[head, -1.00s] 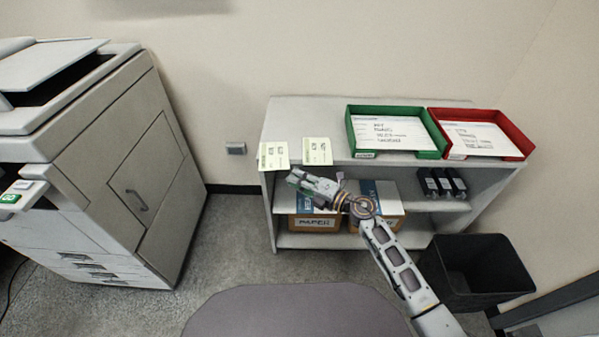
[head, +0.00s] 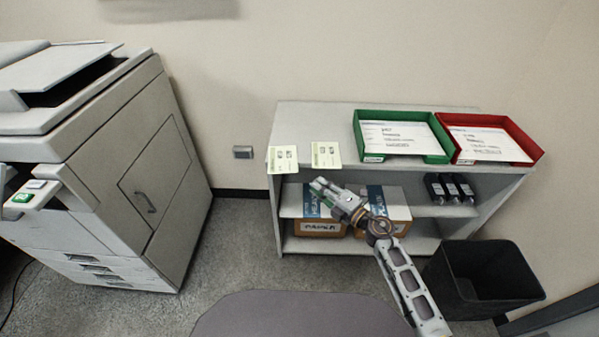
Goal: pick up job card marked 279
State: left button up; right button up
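Two pale yellow-green job cards lie at the left end of the shelf top, a left card (head: 283,160) and a right card (head: 326,155). Both reach the front edge. Their printing is too small to read, so I cannot tell which is marked 279. My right gripper (head: 318,184) is in front of the shelf, just below the right card and apart from both cards. It points up and to the left. Its fingers are too small to tell whether they are open or shut. My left gripper is not in view.
A green tray (head: 447,158) and a red tray (head: 540,153) with papers stand on the grey shelf unit (head: 300,117). Paper boxes (head: 320,229) and black binders (head: 451,187) sit below. A black bin (head: 487,280) stands right, a copier (head: 150,170) left. Floor between copier and shelf is clear.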

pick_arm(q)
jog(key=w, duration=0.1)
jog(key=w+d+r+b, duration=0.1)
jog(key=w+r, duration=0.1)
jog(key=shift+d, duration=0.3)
pick_arm(e)
jog(key=x, duration=0.9)
jog(key=shift+w+a, duration=0.15)
grip_shut()
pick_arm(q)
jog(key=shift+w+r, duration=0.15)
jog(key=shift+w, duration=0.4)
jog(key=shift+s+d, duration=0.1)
